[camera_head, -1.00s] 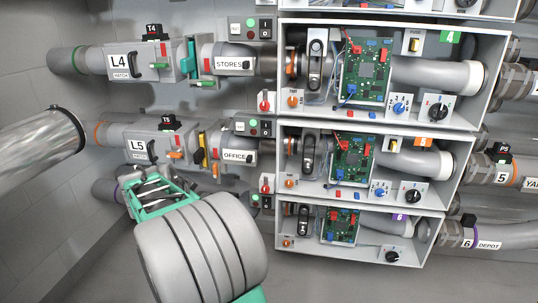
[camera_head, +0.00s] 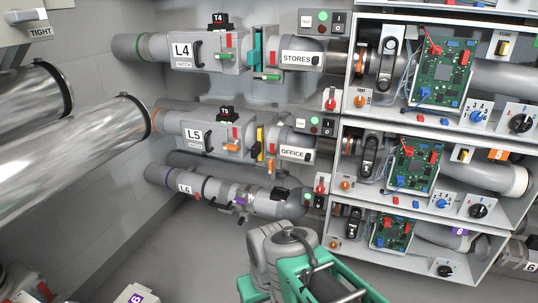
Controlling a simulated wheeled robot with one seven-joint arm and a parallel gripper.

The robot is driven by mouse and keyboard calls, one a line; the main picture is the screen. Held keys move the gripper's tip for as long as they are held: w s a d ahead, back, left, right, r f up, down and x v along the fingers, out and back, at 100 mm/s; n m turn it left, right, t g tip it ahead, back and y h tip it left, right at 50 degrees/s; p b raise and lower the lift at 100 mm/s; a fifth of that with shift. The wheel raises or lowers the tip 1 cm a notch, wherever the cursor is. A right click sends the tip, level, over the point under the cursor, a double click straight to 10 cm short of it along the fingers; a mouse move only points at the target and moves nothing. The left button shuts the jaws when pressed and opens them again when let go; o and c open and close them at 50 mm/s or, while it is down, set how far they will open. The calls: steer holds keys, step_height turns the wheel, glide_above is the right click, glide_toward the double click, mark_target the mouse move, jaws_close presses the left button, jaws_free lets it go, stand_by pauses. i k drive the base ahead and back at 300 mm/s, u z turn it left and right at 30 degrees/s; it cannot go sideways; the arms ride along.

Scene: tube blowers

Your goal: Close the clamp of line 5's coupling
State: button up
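Line 5's pipe, labelled L5 (camera_head: 192,134), runs across the middle, with an orange band at its left end. A black T5 unit (camera_head: 226,114) sits on top. An orange lever (camera_head: 232,147), a yellow plate (camera_head: 260,142) and a second orange lever (camera_head: 270,164) come before the OFFICE label (camera_head: 292,153). I cannot make out which part is the coupling's clamp or whether it is open. My arm's grey and teal links show at the bottom centre, below the pipes. My gripper's fingertips do not show.
Line 4 (camera_head: 182,50) runs above, line 6 (camera_head: 185,188) below. Equipment boxes with green boards (camera_head: 415,165) fill the right. Two shiny metal tubes (camera_head: 85,143) jut in from the left. Bare floor (camera_head: 200,240) shows below line 6.

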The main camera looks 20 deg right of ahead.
mark_target(271, 163)
steer(key=k, duration=0.5)
steer(key=u, duration=0.45)
steer(key=i, duration=1.15)
steer(key=u, duration=0.35)
